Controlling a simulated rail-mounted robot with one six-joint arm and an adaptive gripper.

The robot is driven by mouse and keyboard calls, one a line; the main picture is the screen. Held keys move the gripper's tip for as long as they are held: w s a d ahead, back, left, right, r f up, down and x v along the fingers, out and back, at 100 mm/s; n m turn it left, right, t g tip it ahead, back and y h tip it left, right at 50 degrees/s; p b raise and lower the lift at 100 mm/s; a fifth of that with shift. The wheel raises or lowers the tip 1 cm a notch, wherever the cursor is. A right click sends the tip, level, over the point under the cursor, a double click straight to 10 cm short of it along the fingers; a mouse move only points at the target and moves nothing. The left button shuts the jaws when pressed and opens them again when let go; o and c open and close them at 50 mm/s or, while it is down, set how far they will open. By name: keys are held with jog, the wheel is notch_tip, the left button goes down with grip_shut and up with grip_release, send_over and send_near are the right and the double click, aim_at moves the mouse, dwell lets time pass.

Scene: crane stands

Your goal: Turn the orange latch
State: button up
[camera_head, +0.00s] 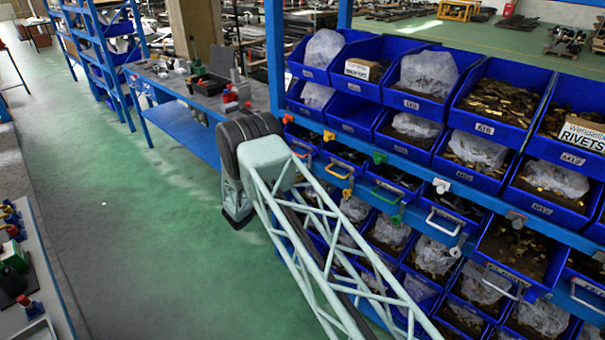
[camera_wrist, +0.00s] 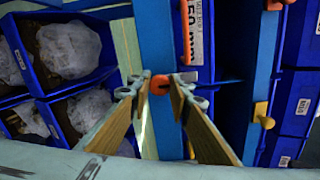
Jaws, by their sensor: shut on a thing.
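In the wrist view, my gripper (camera_wrist: 160,80) has its two fingertips closed on the sides of a small orange latch (camera_wrist: 160,86). The latch sits on a blue rack upright or beam. Only its end shows between the fingertips, so its turn angle cannot be told. In the head view, an orange latch (camera_head: 328,135) shows on the blue shelf edge, with other coloured latches along the same edge. My gripper is not visible in the head view; only my pale green lattice arm shows in front of the rack.
Blue bins (camera_head: 500,95) with bagged parts fill the rack. A green latch (camera_head: 379,157) and a white latch (camera_head: 441,185) are on the shelf edge. In the wrist view, a yellow knob (camera_wrist: 263,115) sticks out to the right. The green floor (camera_head: 150,200) at left is clear.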

jog(key=o, duration=0.8)
jog(key=shift+o, duration=0.2)
jog(key=v, duration=1.2)
